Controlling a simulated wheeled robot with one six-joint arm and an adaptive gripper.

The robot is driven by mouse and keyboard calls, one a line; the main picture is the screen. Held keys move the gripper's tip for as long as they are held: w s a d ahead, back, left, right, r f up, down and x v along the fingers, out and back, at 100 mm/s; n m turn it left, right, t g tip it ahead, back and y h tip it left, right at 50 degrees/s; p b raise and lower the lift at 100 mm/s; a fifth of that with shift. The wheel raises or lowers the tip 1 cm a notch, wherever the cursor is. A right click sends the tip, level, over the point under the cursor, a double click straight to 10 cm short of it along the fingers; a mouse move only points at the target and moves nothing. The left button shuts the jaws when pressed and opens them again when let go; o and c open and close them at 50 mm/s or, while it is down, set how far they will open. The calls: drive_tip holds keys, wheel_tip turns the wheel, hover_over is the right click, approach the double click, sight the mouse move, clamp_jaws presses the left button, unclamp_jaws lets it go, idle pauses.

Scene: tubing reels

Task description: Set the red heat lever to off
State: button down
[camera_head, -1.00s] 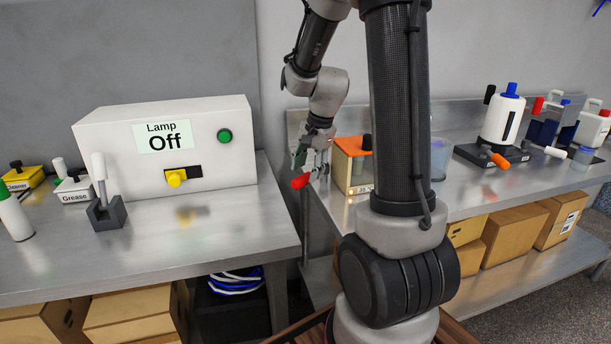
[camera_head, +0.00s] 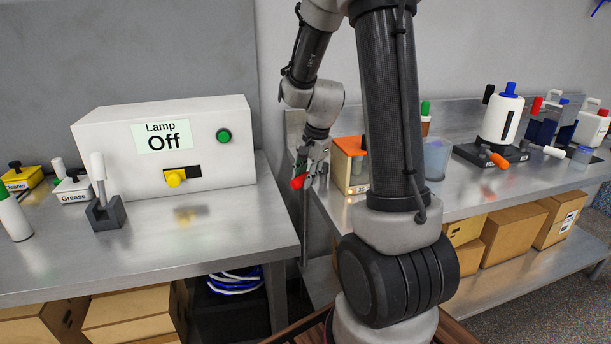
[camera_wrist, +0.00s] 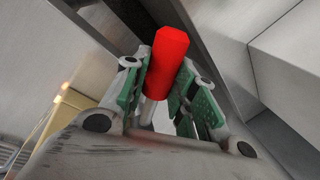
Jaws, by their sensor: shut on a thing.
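The red heat lever shows its red grip (camera_head: 298,182) at the left end of the right-hand bench in the head view. In the wrist view the red grip (camera_wrist: 172,60) sticks out from between the green-padded fingers, with a pale rod below it. My gripper (camera_head: 308,165) is shut on the lever, reaching down to it from above. The lever's base and any off marking are hidden from both views.
An orange-lidded box (camera_head: 351,150) stands close to the right of my gripper. On the left bench are a white lamp box (camera_head: 215,115) reading "Lamp Off" and a white-handled lever (camera_head: 98,167). A gap separates the benches.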

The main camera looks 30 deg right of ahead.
drive_tip(key=s+n, duration=0.1)
drive_tip(key=s+d+n, duration=0.1)
drive_tip(key=n, duration=0.2)
drive_tip(key=shift+s+d+y, duration=0.35)
drive_tip(key=shift+s+y, duration=0.05)
drive_tip(key=c, duration=1.1)
unclamp_jaws()
drive_tip(key=shift+c, duration=0.2)
drive_tip(key=v, duration=1.2)
drive_tip(key=shift+w, duration=0.25)
